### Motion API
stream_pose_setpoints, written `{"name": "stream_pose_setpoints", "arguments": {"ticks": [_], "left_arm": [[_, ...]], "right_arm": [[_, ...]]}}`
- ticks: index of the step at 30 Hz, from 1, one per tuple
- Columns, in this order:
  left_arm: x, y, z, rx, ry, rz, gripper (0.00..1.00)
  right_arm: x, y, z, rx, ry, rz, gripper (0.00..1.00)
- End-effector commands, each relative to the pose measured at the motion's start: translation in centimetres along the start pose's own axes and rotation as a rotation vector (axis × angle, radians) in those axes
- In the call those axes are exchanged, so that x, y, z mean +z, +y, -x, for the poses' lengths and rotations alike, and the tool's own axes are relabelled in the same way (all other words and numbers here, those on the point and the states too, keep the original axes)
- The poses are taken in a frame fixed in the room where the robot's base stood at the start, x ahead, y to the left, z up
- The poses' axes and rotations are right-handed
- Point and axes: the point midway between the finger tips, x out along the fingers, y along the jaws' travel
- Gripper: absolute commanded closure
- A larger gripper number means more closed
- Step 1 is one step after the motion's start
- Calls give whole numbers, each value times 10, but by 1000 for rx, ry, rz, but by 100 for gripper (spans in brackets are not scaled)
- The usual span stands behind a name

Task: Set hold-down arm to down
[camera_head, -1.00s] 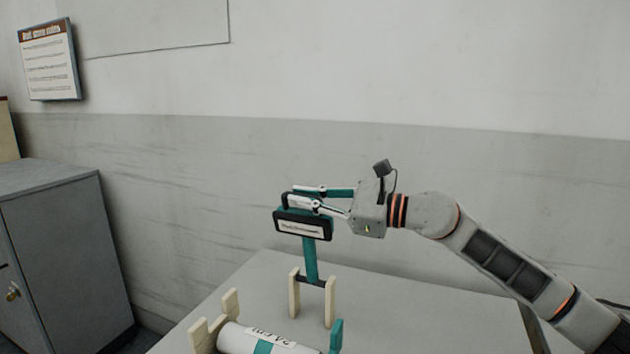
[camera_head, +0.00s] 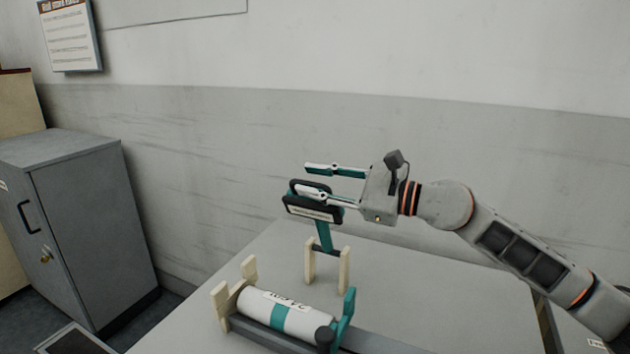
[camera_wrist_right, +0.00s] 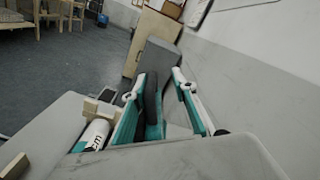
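The hold-down arm has a teal post (camera_head: 324,237) hinged between two cream uprights, with a black handle and label plate (camera_head: 312,210) on top. It stands raised, nearly upright and leaning slightly left. My right gripper (camera_head: 303,179) is open at the handle, one finger in front of it, the other behind and above. In the right wrist view, the dark handle (camera_wrist_right: 150,103) lies between the spread fingers (camera_wrist_right: 158,80), nearer the left one. The white roll (camera_head: 285,313) with a teal band lies in its cradle, uncovered by the arm. My left gripper is out of view.
The grey table top (camera_head: 440,290) is clear right of the uprights. Cream cradle posts (camera_head: 221,302) and a teal bracket (camera_head: 346,310) flank the roll. A grey cabinet (camera_head: 95,225) stands at left, and the wall is behind.

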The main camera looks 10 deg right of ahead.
Motion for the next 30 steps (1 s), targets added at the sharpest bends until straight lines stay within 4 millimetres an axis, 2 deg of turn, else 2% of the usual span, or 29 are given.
{"name": "stream_pose_setpoints", "arguments": {"ticks": [7, 11, 24, 30], "left_arm": [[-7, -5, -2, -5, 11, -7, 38], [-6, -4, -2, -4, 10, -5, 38], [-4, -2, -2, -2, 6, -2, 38], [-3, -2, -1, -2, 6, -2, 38]], "right_arm": [[0, 0, 1, -1, 0, 0, 74], [-1, 0, 9, -1, 2, -2, 74], [-2, 0, 92, -1, 5, -2, 74], [-1, 0, 115, -1, 2, -2, 74]]}}
